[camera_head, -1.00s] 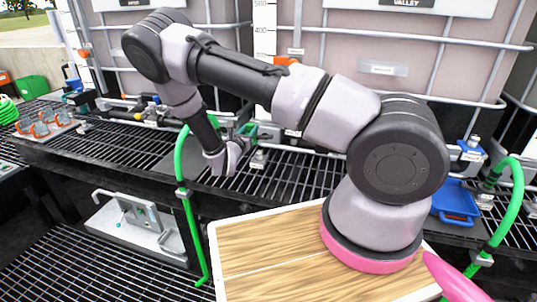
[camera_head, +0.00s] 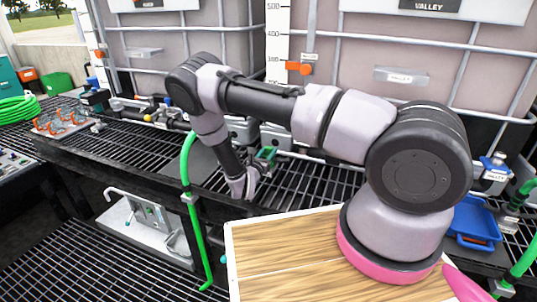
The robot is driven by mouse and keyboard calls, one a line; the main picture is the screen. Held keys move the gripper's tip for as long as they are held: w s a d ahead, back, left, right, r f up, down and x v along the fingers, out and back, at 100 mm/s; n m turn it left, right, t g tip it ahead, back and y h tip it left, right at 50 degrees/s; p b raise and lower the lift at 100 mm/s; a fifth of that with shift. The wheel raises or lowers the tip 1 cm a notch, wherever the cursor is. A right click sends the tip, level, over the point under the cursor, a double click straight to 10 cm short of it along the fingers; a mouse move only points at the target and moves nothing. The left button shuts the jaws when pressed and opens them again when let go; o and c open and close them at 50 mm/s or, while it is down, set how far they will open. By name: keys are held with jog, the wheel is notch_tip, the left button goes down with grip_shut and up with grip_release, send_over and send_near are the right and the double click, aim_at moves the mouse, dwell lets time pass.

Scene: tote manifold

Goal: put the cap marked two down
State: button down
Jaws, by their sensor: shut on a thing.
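My gripper (camera_head: 243,186) is low over the black grated bench, at its front edge, just left of and in front of a green-handled valve fitting (camera_head: 265,156). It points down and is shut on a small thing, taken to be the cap. The cap itself is hidden by the fingers or too small to make out, and no mark on it can be read. I cannot tell whether it touches the bench.
A green hose (camera_head: 187,160) hangs just left of my gripper. Large caged totes (camera_head: 185,55) stand behind the bench. A wooden board (camera_head: 285,250) lies in front. A blue tray (camera_head: 474,222) is at right. Orange-handled fittings (camera_head: 70,122) sit at far left.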

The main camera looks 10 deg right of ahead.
jog(key=shift+f, duration=0.3)
jog(key=shift+f, duration=0.1)
jog(key=c, duration=0.5)
grip_release()
jog(key=shift+s+a, duration=0.2)
jog(key=v, duration=1.1)
jog(key=shift+s+a, duration=0.1)
jog(key=shift+s, duration=0.1)
